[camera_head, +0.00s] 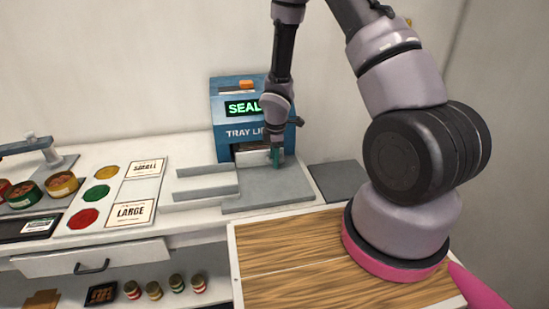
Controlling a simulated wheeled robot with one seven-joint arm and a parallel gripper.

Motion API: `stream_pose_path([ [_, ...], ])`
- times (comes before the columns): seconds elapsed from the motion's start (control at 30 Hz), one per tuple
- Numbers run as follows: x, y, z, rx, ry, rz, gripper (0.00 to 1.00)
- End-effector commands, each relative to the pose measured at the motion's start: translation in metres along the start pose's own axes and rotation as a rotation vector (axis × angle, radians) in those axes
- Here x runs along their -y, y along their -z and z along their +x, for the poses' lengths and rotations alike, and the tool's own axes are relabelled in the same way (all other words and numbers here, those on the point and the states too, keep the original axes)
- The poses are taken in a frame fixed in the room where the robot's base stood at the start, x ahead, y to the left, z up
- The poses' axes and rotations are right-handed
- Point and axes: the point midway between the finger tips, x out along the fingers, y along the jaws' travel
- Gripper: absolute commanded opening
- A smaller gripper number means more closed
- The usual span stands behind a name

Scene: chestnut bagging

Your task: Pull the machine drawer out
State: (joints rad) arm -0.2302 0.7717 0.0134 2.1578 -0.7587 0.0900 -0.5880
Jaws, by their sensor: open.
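The blue machine (224,112) stands at the back of the counter, with a lit green "SEAL" display (242,108) and lettering starting "TRAY LI". At its foot is a dark opening with a pale drawer front (251,158). A flat grey slab (262,190) lies in front of the opening. My gripper (276,158) points down at the right end of the drawer front, its greenish fingertips just above the slab. It is open. I cannot tell whether the fingers touch the drawer. My wrist hides part of the machine's right side.
Grey rails (205,182) stand left of the slab, and a dark grey plate (339,180) lies right. Signs read SMALL (146,168) and LARGE (128,213). Filled tins (62,184) stand far left. A counter drawer (90,259) has a black handle. A wooden board (290,255) is in front.

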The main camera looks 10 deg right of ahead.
Motion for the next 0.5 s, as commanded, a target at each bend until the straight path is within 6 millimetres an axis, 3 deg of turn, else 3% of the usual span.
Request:
stream_pose_path([
  [0.2,-0.0001,-0.0001,0.0005,0.0,0.0,0.001,0.48],
  [0.23,-0.0001,-0.0001,0.0005,0.0,0.0,0.001,0.44],
  [0.33,-0.0001,-0.0001,0.0004,0.0,0.0,0.001,0.06],
  [0.37,-0.0001,-0.0002,0.0004,0.0,0.0,0.001,0.0],
  [0.5,-0.0001,-0.0002,0.0003,0.0,0.0,0.001,0.0],
])
